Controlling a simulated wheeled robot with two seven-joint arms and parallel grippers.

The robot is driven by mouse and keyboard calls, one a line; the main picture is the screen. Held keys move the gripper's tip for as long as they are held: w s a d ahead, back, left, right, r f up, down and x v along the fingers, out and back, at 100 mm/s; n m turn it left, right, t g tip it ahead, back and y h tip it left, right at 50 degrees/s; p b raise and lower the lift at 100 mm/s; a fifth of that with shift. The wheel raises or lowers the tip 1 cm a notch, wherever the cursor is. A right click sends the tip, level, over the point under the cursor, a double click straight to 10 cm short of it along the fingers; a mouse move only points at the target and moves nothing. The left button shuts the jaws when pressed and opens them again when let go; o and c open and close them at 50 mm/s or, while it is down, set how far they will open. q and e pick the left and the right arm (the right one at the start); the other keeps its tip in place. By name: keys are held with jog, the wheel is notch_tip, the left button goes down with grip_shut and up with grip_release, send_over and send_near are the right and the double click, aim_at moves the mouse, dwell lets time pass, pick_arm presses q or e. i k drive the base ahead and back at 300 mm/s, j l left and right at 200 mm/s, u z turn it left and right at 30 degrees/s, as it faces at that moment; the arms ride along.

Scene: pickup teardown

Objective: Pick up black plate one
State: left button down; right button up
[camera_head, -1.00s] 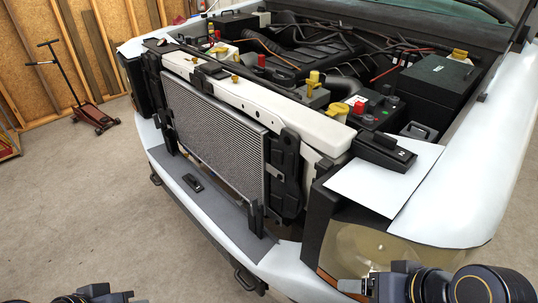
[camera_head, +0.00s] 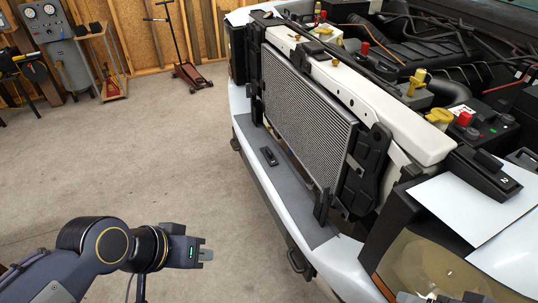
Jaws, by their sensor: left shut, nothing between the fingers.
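A small black plate (camera_head: 268,156) lies flat on the grey strip of the front bumper, below the radiator; its marking is too small to read. A larger black plate marked 2 (camera_head: 485,172) sits on the front crossmember at the right, beside a white panel. My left gripper (camera_head: 206,254) is shut and empty over the floor at lower left, apart from the truck and short of the bumper. My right gripper (camera_head: 440,298) shows only as a sliver at the bottom right edge; its fingers are mostly cut off.
The radiator (camera_head: 308,118) stands upright behind the bumper, with black brackets (camera_head: 371,172) at its side. The white bumper edge (camera_head: 262,178) and a headlight (camera_head: 430,262) lie between floor and engine bay. A red floor jack (camera_head: 192,74) stands at the back. The concrete floor is open.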

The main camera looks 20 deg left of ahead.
aim_at(266, 150)
jog(key=u, duration=0.6)
jog(key=i+j+z, duration=0.3)
jog(key=i+j, duration=0.9)
